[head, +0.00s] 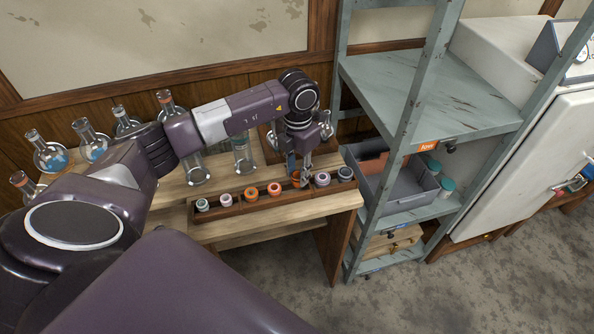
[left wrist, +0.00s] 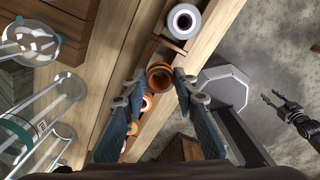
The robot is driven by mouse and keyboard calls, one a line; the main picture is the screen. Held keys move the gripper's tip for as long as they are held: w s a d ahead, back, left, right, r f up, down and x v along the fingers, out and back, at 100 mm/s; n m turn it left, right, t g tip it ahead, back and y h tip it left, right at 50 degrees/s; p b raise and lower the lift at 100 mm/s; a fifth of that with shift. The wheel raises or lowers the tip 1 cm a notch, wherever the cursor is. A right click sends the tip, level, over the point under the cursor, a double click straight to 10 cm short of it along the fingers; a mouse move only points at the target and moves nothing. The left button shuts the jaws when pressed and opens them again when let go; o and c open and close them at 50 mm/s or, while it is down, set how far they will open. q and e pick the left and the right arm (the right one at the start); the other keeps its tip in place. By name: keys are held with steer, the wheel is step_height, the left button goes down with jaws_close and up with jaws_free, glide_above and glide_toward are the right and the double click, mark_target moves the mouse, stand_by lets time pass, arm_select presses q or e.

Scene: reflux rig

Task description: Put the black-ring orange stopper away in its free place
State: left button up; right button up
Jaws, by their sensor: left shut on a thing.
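A long wooden rack (head: 238,208) on the wooden table holds a row of stoppers. My left gripper (head: 302,179) points down over its right part. It is shut on an orange stopper (head: 295,178), which shows between the fingertips in the left wrist view (left wrist: 160,76). I cannot tell whether this stopper is seated in the rack or just above it, and a black ring is not clear. Two more orange stoppers (head: 250,194) (head: 274,189) stand to its left. My right gripper (left wrist: 272,97) shows small at the right of the left wrist view, fingers apart, empty over the floor.
A lilac stopper (head: 322,179) and a grey-blue one (head: 345,173) sit at the rack's right end. A pale green (head: 202,204) and a lilac one (head: 226,200) sit at its left end. Glass flasks (head: 92,141) stand behind. A metal shelf (head: 425,95) rises close on the right.

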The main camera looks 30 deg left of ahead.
mark_target(297, 180)
arm_select(q)
steer(key=shift+a, duration=0.1)
steer(key=shift+f+b, duration=1.05)
steer(key=shift+f, duration=0.2)
steer(key=shift+a, duration=0.1)
steer(key=shift+f, duration=0.15)
steer(key=shift+f+b, duration=0.35)
steer(key=shift+b, duration=0.05)
